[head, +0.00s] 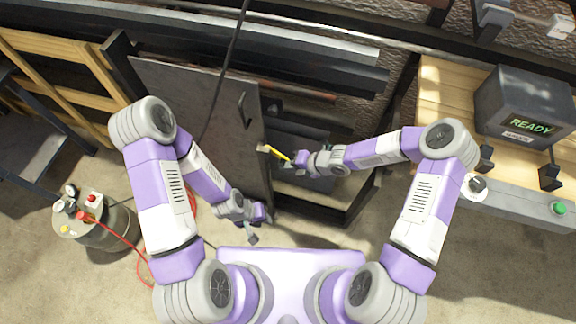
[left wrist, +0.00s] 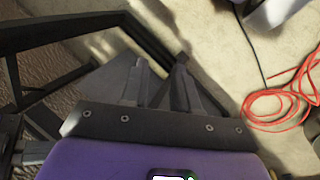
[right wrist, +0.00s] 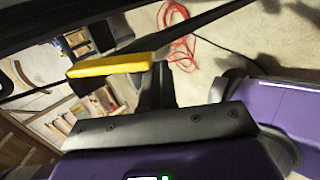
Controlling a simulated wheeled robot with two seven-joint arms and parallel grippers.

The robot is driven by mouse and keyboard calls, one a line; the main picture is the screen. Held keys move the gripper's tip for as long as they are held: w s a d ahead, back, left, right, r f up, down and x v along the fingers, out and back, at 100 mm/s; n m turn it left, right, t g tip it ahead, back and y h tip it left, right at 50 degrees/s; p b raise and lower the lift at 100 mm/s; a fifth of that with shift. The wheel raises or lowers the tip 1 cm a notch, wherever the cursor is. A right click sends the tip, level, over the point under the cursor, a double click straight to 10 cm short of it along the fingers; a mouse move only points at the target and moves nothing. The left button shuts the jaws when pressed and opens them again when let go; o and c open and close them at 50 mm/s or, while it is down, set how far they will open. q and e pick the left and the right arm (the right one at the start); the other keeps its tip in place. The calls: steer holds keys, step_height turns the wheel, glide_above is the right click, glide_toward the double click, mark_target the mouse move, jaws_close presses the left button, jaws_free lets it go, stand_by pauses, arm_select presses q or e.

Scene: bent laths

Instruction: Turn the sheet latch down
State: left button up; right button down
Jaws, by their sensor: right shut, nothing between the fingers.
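The sheet latch (head: 279,154) is a short yellow lever at the right edge of a dark upright panel (head: 190,95), slanting down to the right. My right gripper (head: 289,164) is shut and empty at the lever's lower right end. In the right wrist view the yellow lever (right wrist: 110,65) lies across the left side of the shut fingers (right wrist: 157,82); I cannot tell whether they touch. My left gripper (head: 253,236) is below the panel's lower right corner, away from the latch. In the left wrist view its fingers (left wrist: 158,78) are apart with nothing between them.
An open dark frame (head: 320,205) lies right of the panel. Long dark bars (head: 280,50) run along the back. A wooden bench (head: 445,90) with a READY box (head: 520,105) stands right. A canister (head: 92,222) with a red hose stands left.

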steer(key=p+v, duration=0.4)
steer(key=v, duration=0.3)
steer(key=shift+d+r, duration=0.1)
steer(key=shift+r, duration=0.05)
